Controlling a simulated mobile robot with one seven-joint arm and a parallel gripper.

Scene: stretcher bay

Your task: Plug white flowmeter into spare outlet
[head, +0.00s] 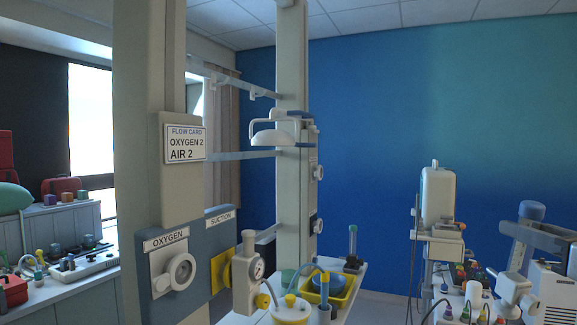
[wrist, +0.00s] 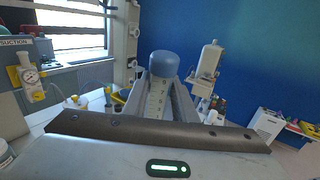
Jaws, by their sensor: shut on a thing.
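My gripper (wrist: 160,100) is shut on a pale tube with scale marks and a rounded blue cap, which I take as the white flowmeter (wrist: 158,98). The fingers lie along both sides of it. In the head view my gripper (head: 532,245) is at the far right, and the flowmeter's blue cap (head: 531,211) rises above it. Its lower end is hidden. The oxygen outlet (head: 181,272) is a round white socket at left on the near pillar, with nothing plugged in. The gripper is far from it. Further outlets (head: 318,172) show edge-on on the far pillar.
A gauge unit (head: 250,270) sticks out at the yellow suction outlet (head: 221,270), right of the oxygen outlet. A flow card (head: 185,143) reads OXYGEN 2, AIR 2. A yellow tray (head: 340,290) and a tub (head: 290,310) crowd the counter. A white device (head: 438,198) stands at right.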

